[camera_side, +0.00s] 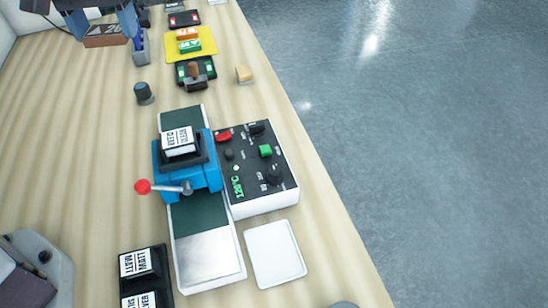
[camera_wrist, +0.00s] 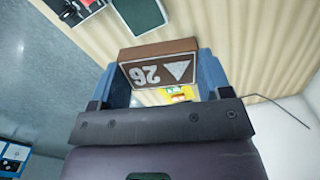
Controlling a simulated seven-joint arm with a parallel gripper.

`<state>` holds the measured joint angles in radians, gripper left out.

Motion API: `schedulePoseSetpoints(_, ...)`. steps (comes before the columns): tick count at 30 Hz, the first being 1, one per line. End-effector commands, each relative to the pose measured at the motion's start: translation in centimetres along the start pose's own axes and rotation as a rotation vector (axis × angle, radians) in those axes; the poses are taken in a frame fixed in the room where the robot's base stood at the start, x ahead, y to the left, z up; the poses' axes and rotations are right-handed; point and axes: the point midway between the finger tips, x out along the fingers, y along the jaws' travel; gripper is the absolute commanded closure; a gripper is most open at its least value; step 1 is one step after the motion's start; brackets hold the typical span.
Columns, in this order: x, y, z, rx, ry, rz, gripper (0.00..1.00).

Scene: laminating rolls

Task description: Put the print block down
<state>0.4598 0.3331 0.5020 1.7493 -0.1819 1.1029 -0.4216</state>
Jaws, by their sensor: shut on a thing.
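The print block (camera_side: 104,36) is brown, with a dark face that carries a white "26" and a triangle. In the side view it is at the top left, held by my gripper (camera_side: 103,24). In the wrist view the print block (camera_wrist: 160,66) sits between the two blue fingers of my gripper (camera_wrist: 165,75), which are shut on its ends. Its marked face shows upside down there. The side view does not make clear how far the block is above the table or whether it touches it.
A yellow mat (camera_side: 206,52) bears orange and green pieces. A blue pen holder (camera_side: 141,48) stands close right of the block. The blue press (camera_side: 187,178) with its red-knobbed lever, a control box (camera_side: 262,190) and a white tray (camera_side: 274,254) are nearer. Bare table lies at the left.

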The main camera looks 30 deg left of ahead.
Motion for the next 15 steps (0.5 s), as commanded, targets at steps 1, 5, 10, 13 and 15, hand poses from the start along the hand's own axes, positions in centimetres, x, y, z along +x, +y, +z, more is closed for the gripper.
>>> schedulePoseSetpoints(1, -0.5, 0.2, -0.2, 0.050, 0.001, 0.000, 0.52)
schedulePoseSetpoints(5, -1.4, 1.5, -0.2, 0.203, 0.001, -0.001, 0.52)
schedulePoseSetpoints(10, -0.2, 4.9, 2.6, 0.244, -0.003, -0.002, 0.52)
schedulePoseSetpoints(13, 1.0, 6.6, 4.7, 0.203, -0.004, -0.002, 0.52)
schedulePoseSetpoints(15, 2.0, 7.7, 6.3, 0.156, -0.004, -0.003, 0.52)
